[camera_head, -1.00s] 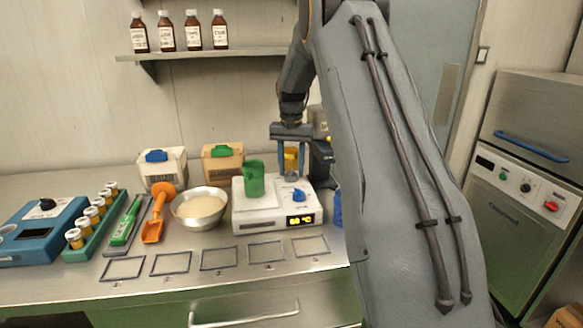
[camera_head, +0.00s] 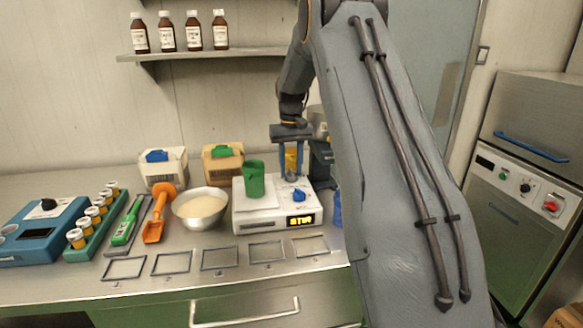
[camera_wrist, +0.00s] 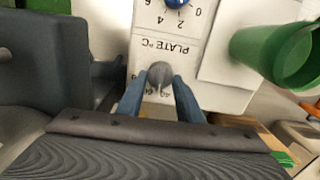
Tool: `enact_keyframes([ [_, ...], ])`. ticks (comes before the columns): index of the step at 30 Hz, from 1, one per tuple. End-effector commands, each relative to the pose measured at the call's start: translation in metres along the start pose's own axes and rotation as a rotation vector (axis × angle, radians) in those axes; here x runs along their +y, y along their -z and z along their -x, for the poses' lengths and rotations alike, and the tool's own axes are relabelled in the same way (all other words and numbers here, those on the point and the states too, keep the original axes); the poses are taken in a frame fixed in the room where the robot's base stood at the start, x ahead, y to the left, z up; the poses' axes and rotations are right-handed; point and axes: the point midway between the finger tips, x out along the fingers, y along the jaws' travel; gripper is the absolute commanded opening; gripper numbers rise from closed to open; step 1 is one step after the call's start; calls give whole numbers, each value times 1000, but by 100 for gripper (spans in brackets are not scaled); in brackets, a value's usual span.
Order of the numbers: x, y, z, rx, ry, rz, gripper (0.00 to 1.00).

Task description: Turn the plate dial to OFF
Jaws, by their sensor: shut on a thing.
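A white hot plate unit (camera_head: 250,226) stands on the bench with a green beaker (camera_head: 254,180) on its top. My gripper (camera_head: 291,177) reaches down onto its right part. In the wrist view my gripper (camera_wrist: 160,84) has its two blue fingers on either side of a grey dial (camera_wrist: 160,72), shut on it. The upside-down print "PLATE °C" is beside this dial; its own scale is partly hidden by the fingers. A blue knob (camera_head: 299,195) with a number scale sits in front of it. The lit display (camera_head: 301,220) shows letters starting "ST".
The green beaker also stands close by in the wrist view (camera_wrist: 275,55). A metal bowl (camera_head: 201,208), an orange scoop (camera_head: 158,212) and a rack of vials (camera_head: 92,222) are to the left. Marked squares (camera_head: 219,258) along the front are empty.

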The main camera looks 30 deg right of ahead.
Motion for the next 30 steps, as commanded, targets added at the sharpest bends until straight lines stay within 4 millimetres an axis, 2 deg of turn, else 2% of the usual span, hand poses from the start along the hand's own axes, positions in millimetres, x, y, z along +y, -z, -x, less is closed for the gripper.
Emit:
enact_keyframes([
  [30,-3,0,2,4,-2,933,11],
])
